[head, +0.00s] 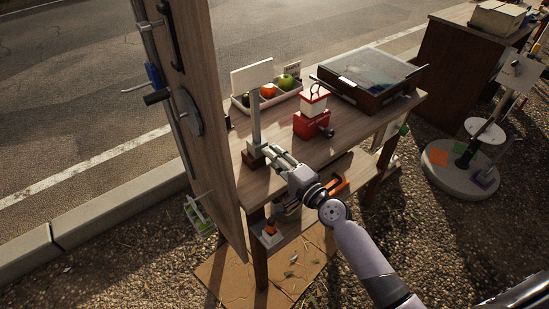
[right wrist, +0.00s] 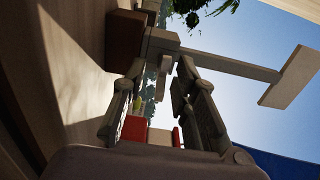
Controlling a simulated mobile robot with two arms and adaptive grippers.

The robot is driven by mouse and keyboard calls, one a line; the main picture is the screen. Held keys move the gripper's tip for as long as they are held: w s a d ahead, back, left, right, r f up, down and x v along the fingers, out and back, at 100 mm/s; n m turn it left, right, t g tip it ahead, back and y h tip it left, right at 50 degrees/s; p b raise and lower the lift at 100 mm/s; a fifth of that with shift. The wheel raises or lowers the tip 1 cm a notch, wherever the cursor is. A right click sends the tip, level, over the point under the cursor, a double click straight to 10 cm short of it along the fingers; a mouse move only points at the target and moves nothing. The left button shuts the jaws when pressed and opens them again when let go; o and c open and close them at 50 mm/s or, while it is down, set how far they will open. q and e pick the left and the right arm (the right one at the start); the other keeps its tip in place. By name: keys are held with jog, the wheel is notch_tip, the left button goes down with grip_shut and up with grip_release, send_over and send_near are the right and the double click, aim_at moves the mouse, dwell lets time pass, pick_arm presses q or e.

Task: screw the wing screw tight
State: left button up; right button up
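A sign post (head: 255,112) with a blank pale board (head: 252,77) stands on a small brown block (head: 254,157) at the table's left front. In the right wrist view the post (right wrist: 225,66) and its block (right wrist: 124,40) lie sideways. A small pale flat piece (right wrist: 163,72), perhaps the wing screw, shows by the grey collar at the post's foot. My right gripper (head: 272,152) is at the post's foot; its fingers (right wrist: 160,84) are apart, with the pale piece just ahead between the tips. Contact cannot be told. My left gripper is not in view.
A red-and-white scale-like device (head: 311,114), a fruit tray (head: 277,99) and a glass-topped case (head: 367,77) stand on the table. A tall wooden panel (head: 212,130) borders it at left. An orange-handled tool (head: 337,184) is below the tabletop.

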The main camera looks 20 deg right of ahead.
jog(key=shift+s, duration=0.1)
jog(key=v, duration=1.1)
jog(key=shift+s+d, duration=0.15)
jog(key=shift+s, duration=0.25)
jog(key=s+d+f+n+g+h, duration=0.1)
jog(key=s+f+n+g, duration=0.15)
jog(key=f, duration=0.85)
jog(key=s+f+n+g+h, duration=0.1)
jog(key=s+f+g, duration=0.15)
jog(key=f, duration=0.75)
jog(key=s+d+f+n+g+h, duration=0.15)
jog(key=s+f, duration=0.25)
jog(key=f, duration=0.7)
jog(key=s+f+n+g+h, duration=0.1)
jog(key=s+f+n+g, duration=0.2)
jog(key=s+f, duration=0.4)
jog(key=s+f+n+g, duration=0.3)
jog(key=s+f, duration=0.3)
jog(key=s, duration=0.7)
jog(key=s+a+f+n+g+h, duration=0.1)
jog(key=s+f+n+g, duration=0.2)
jog(key=s, duration=0.7)
notch_tip(320, 180, down, 5)
jog(key=n, duration=0.2)
jog(key=shift+s+r+n+h+p, duration=0.2)
jog(key=shift+s+n+h+p, duration=0.1)
jog(key=shift+s+h+p, duration=0.1)
jog(key=shift+g, duration=0.25)
